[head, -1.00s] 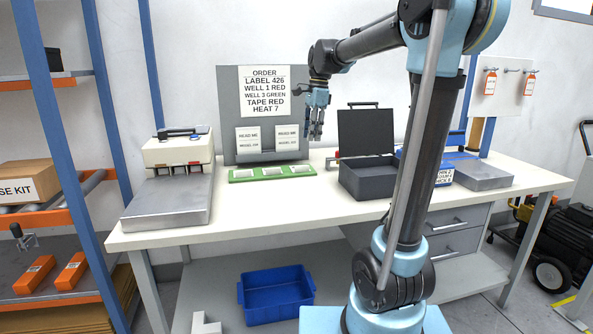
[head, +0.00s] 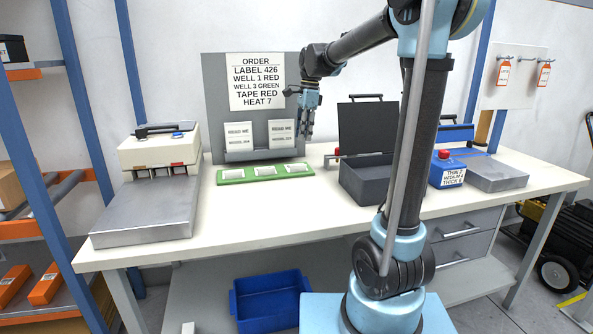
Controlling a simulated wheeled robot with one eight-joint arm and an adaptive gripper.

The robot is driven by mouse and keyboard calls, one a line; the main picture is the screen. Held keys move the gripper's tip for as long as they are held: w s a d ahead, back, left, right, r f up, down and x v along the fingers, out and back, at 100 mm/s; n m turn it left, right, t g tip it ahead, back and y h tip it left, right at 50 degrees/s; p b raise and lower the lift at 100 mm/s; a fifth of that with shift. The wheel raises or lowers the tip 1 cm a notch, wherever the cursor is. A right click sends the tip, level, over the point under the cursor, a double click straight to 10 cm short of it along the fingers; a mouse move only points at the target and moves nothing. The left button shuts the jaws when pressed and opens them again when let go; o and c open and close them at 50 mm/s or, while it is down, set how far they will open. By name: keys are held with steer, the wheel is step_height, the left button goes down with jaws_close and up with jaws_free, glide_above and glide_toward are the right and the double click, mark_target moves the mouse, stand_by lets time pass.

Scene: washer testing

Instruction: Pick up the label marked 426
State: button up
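Two white label cards stand side by side in a holder on the grey board: the left card (head: 238,135) and the right card (head: 281,133). Each has a large top line like "READ ME" and a smaller line below, too small to read surely, so I cannot tell which is 426. My gripper (head: 307,134) hangs fingers down just right of the right card, above the table. Its fingers look apart, with nothing seen between them.
An order sheet (head: 256,82) naming label 426 hangs on the board. A green tray (head: 222,178) with wells lies below the cards. A grey press (head: 145,215) stands at left. An open dark case (head: 370,185) and a blue container (head: 446,168) stand at right.

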steer(key=f, duration=0.4)
steer(key=a+f, duration=0.1)
steer(key=f, duration=0.1)
steer(key=shift+s+f, duration=0.2)
steer(key=shift+f, duration=0.15)
steer(key=shift+w+a+f, duration=0.1)
steer(key=shift+a+f, duration=0.1)
steer(key=shift+f, duration=1.15)
steer(key=shift+a+f, duration=0.2)
steer(key=shift+f, duration=1.1)
steer(key=shift+c, duration=0.6)
jaws_close()
